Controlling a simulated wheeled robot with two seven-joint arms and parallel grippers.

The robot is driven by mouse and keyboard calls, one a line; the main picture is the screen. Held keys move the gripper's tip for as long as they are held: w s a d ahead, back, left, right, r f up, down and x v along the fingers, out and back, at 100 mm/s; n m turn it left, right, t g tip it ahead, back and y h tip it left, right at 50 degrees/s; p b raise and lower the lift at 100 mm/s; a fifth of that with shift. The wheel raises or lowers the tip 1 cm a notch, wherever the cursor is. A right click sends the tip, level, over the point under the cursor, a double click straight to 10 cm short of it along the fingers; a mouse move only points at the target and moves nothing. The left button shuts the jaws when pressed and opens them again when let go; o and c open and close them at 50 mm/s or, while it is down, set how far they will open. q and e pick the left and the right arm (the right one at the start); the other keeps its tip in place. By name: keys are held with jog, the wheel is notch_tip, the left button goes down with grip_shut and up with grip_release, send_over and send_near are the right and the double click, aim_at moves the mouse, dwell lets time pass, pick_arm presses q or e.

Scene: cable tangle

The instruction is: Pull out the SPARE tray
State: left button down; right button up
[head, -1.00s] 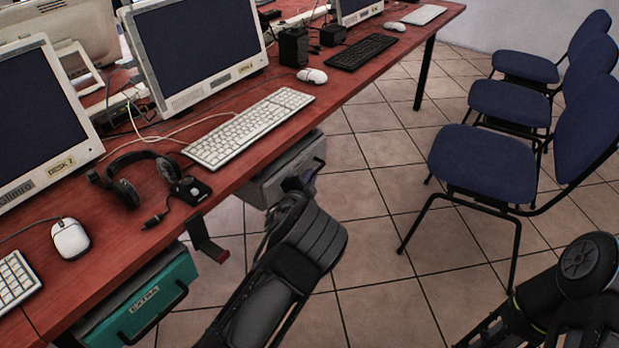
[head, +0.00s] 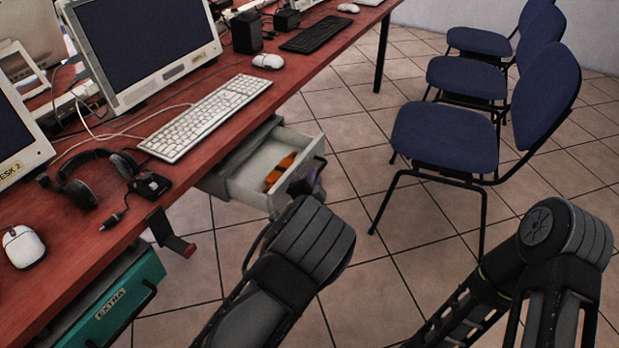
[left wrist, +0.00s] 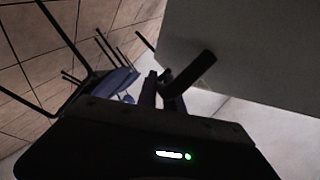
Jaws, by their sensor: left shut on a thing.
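A light grey tray (head: 248,189) under the desk is pulled partly out, with its open top showing. Its label cannot be read here. An orange item (head: 280,171) lies inside it. My left gripper (head: 309,183) is at the tray's front, shut on its dark handle, partly hidden by my own arm. In the left wrist view the gripper (left wrist: 160,88) meets the dark handle (left wrist: 190,75) on the pale tray front (left wrist: 245,50). My right arm shows at lower right, but its gripper is out of view.
A teal tray marked EXTRA (head: 112,303) hangs under the desk at lower left. A dark bracket with a red tip (head: 172,237) sits between the trays. Blue chairs (head: 445,136) stand to the right. The tiled floor before the grey tray is clear.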

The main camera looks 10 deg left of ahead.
pick_arm(q)
jog(key=c, duration=1.5)
grip_release()
jog(key=shift+s, duration=0.1)
jog(key=p+v, duration=0.1)
jog(key=v, duration=0.6)
jog(key=shift+s+r, duration=0.15)
jog(key=shift+s, duration=0.15)
